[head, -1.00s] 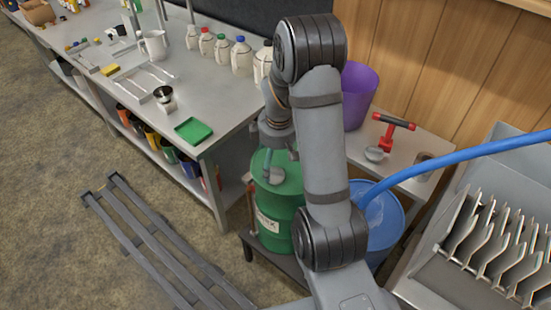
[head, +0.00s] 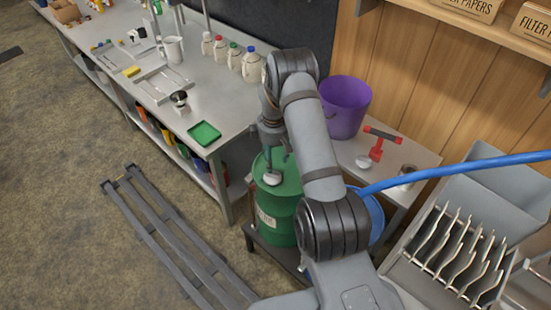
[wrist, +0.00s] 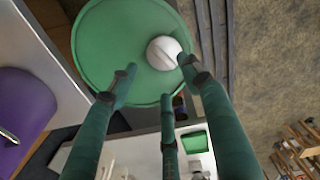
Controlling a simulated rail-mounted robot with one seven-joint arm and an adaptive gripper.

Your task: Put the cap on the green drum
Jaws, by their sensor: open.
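The green drum (head: 279,218) stands upright on a low dark stand, partly behind my arm in the head view. Its green top (wrist: 110,35) fills the upper part of the wrist view. The round whitish cap (head: 272,178) is at the drum's top; it also shows in the wrist view (wrist: 163,53), towards the rim. I cannot tell whether it is seated on an opening. My gripper (head: 271,153) is just above the drum top. In the wrist view its green fingers (wrist: 158,80) are spread and empty, with the cap just beyond their tips.
A steel bench (head: 215,115) with a green tray (head: 204,133) and white bottles stands left of the drum. A purple bucket (head: 345,105) and a red-handled tool (head: 377,143) are on a shelf at right. A blue hose (head: 450,172) crosses at right. A grey rack lies on the floor.

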